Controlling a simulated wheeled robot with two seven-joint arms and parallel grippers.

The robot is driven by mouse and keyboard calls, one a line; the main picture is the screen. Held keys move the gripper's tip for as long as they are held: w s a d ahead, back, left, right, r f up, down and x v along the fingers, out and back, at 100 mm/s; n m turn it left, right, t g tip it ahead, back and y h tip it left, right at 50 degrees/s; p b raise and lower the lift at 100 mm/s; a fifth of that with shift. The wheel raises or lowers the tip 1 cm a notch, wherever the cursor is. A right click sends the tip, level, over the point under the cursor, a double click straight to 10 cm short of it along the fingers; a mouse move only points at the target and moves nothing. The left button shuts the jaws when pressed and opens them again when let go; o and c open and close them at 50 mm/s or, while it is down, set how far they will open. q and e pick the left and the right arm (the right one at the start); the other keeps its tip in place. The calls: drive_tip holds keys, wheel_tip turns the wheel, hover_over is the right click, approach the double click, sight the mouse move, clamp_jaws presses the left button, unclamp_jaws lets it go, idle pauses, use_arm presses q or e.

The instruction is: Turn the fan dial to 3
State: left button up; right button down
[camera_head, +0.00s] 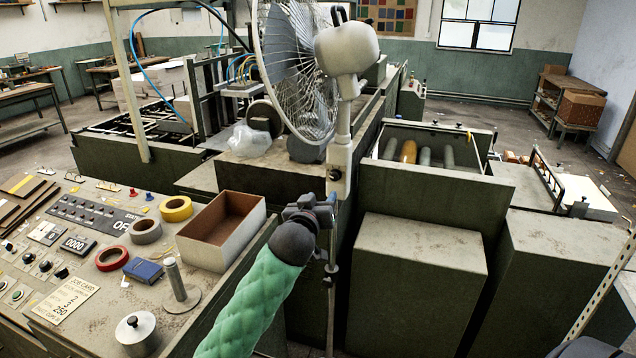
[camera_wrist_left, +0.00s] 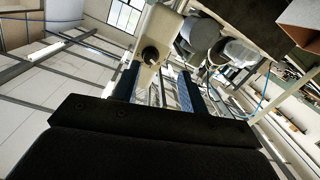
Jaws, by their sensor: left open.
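The fan (camera_head: 298,60) stands on a pale pole, its wire cage facing left. A small pale control box (camera_head: 338,160) sits on the pole, with the fan dial (camera_head: 335,174) low on its face. In the left wrist view the dial (camera_wrist_left: 151,54) is a dark round knob on the beige box (camera_wrist_left: 155,32). My left gripper (camera_head: 326,203) is just below the box in the head view. Its open fingers (camera_wrist_left: 158,86) show in the wrist view, with the dial beyond the tips and between their lines. I see no contact. The dial's setting is unreadable. My right gripper is out of view.
A control desk (camera_head: 60,215) with switches, tape rolls and an open cardboard box (camera_head: 222,222) is at left. A metal post (camera_head: 178,280) stands on it. Green machine cabinets (camera_head: 420,270) fill the right, beside a tray of rollers (camera_head: 420,150).

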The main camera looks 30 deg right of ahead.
sight(334, 178)
use_arm(q)
drive_tip(key=shift+n+h, duration=0.5)
drive_tip(key=shift+n, duration=0.2)
drive_tip(key=p+x, duration=0.2)
drive_tip(key=x, duration=0.1)
drive_tip(key=r+p+x, duration=0.1)
drive_tip(key=x, duration=0.3)
drive_tip(key=shift+s+d+r+p, duration=0.1)
drive_tip(key=shift+d+r+p, duration=0.1)
drive_tip(key=shift+d+p, duration=0.15)
drive_tip(key=shift+w+d+f, duration=0.1)
drive_tip(key=shift+w+d, duration=0.1)
drive_tip(key=shift+w, duration=0.05)
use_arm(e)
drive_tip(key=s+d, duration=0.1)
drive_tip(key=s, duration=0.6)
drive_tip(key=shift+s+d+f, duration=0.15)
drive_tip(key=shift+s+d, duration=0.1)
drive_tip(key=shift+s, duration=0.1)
use_arm(q)
clamp_jaws()
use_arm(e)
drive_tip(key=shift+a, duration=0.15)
